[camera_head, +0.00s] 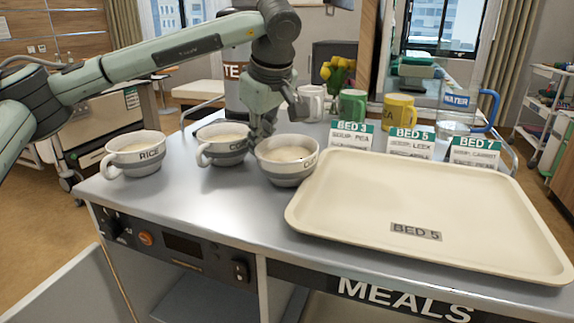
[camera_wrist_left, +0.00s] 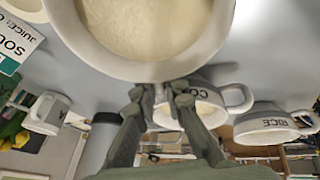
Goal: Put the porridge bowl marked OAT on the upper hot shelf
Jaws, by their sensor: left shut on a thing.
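Three grey-and-white porridge bowls stand in a row on the cart top: one marked RICE (camera_head: 135,153), a middle one (camera_head: 222,145) whose mark begins CO in the wrist view, and a right one (camera_head: 287,165). The right bowl's mark is too small to read surely. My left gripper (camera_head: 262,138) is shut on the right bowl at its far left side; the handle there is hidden. In the left wrist view, the gripper (camera_wrist_left: 157,92) meets this bowl's edge (camera_wrist_left: 150,70). Below the cart top, a shelf surface (camera_head: 205,300) shows in an open compartment. My right gripper is out of view.
A cream tray (camera_head: 430,180) marked BED 5 fills the cart top's right. Bed cards (camera_head: 408,143), mugs (camera_head: 398,112), a water jug (camera_head: 462,105) and a large urn (camera_head: 236,80) stand behind. An open door (camera_head: 65,292) hangs at lower left, below control knobs. Free top lies before the bowls.

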